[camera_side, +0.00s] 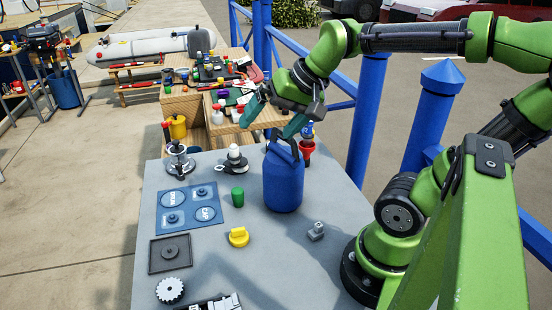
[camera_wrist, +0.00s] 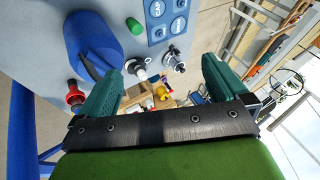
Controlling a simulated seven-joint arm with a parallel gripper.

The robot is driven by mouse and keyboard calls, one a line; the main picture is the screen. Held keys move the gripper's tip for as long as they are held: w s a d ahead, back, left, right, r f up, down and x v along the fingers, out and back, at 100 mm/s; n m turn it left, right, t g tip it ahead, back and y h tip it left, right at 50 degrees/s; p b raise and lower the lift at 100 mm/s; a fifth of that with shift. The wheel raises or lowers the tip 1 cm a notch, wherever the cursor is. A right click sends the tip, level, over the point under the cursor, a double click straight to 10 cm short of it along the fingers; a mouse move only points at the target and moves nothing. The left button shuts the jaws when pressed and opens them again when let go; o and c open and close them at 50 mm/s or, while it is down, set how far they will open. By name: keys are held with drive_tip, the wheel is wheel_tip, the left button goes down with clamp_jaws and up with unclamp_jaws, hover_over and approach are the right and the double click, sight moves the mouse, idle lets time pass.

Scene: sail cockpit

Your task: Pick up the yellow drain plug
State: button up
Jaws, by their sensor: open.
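The yellow drain plug (camera_side: 238,237) lies on the grey table (camera_side: 215,262) near the front middle, with a raised grip on top. My gripper (camera_side: 273,115) is high above the far side of the table, behind and above the blue jug, well away from the plug. Its two teal fingers are spread apart with nothing between them; they also show in the wrist view (camera_wrist: 160,82). I cannot make out the drain plug in the wrist view.
A tall blue jug (camera_side: 284,182) stands between my gripper and the plug. A green cup (camera_side: 238,197), blue mat (camera_side: 181,224), grey fitting (camera_side: 316,231) and dark square tray (camera_side: 153,264) surround the plug. A red funnel (camera_side: 307,151) stands behind the jug.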

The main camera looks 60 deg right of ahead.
drive_tip(key=s+a+n, duration=0.1)
drive_tip(key=s+a+f+n, duration=0.1)
drive_tip(key=a, duration=0.1)
drive_tip(key=s+a+f+n, duration=0.1)
drive_tip(key=a+n, duration=0.1)
drive_tip(key=shift+s+y, duration=0.3)
drive_tip(key=shift+s, duration=0.05)
drive_tip(key=shift+c, duration=1.3)
drive_tip(key=shift+s+a, duration=0.1)
drive_tip(key=c, duration=0.4)
